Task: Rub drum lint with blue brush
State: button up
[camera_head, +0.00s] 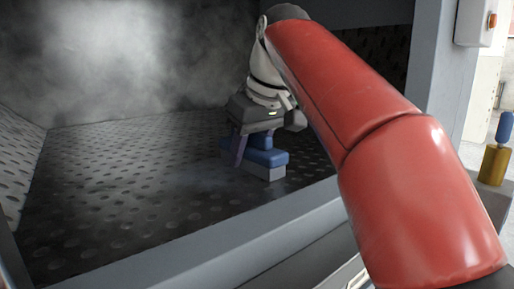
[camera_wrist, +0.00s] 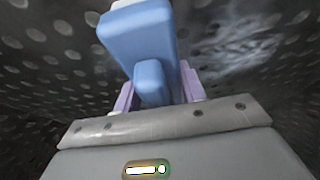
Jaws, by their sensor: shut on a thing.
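The blue brush (camera_head: 262,157) is a blue block with a grip and a pale grey underside. My gripper (camera_head: 256,143) is shut on its grip, inside the dark drum. The brush is at or close to the drum floor; I cannot tell if it touches. In the wrist view, the brush (camera_wrist: 141,45) sits between the two purple fingers of my gripper (camera_wrist: 158,92). The drum (camera_head: 110,190) has a floor and walls dotted with holes. Greyish, hazy lint (camera_wrist: 235,48) lies on the drum surface right of the brush in the wrist view.
The grey front sill (camera_head: 230,236) of the washer opening runs below my red arm. White haze (camera_head: 110,45) hangs at the back left. A grey post (camera_head: 432,60) bounds the opening at right. A yellow holder with a blue-topped item (camera_head: 494,165) stands outside, far right. The drum floor left of my gripper is clear.

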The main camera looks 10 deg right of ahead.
aim_at(187, 175)
jog(key=shift+s+a+f, duration=0.1)
jog(key=shift+s+a, duration=0.4)
jog(key=shift+a, duration=0.25)
jog(key=shift+s+a+f, duration=0.1)
jog(key=shift+s+a, duration=0.35)
jog(key=shift+a, duration=0.3)
jog(key=shift+s+a+r+p, duration=0.15)
jog(key=shift+s+a, duration=0.5)
jog(key=shift+a, duration=0.4)
jog(key=shift+s+a+p, duration=0.2)
jog(key=shift+s+a, duration=0.45)
jog(key=shift+a, duration=0.45)
jog(key=shift+s+a+r+p, duration=0.15)
jog(key=shift+s+a, duration=0.5)
jog(key=shift+a, duration=0.4)
jog(key=shift+s+a+f, duration=0.1)
jog(key=shift+s+a, duration=0.4)
jog(key=shift+a, duration=0.3)
jog(key=shift+s+a+f, duration=0.1)
jog(key=shift+s+a, duration=0.4)
jog(key=shift+a, duration=0.3)
jog(key=shift+w+a, duration=0.25)
jog(key=shift+w, duration=0.15)
jog(key=shift+w+a+r, duration=0.1)
jog(key=shift+w+a, duration=0.1)
jog(key=shift+w, duration=0.35)
jog(key=shift+w+d, duration=0.5)
jog(key=shift+d, duration=0.35)
jog(key=shift+w+d, duration=0.45)
jog(key=shift+d, duration=0.35)
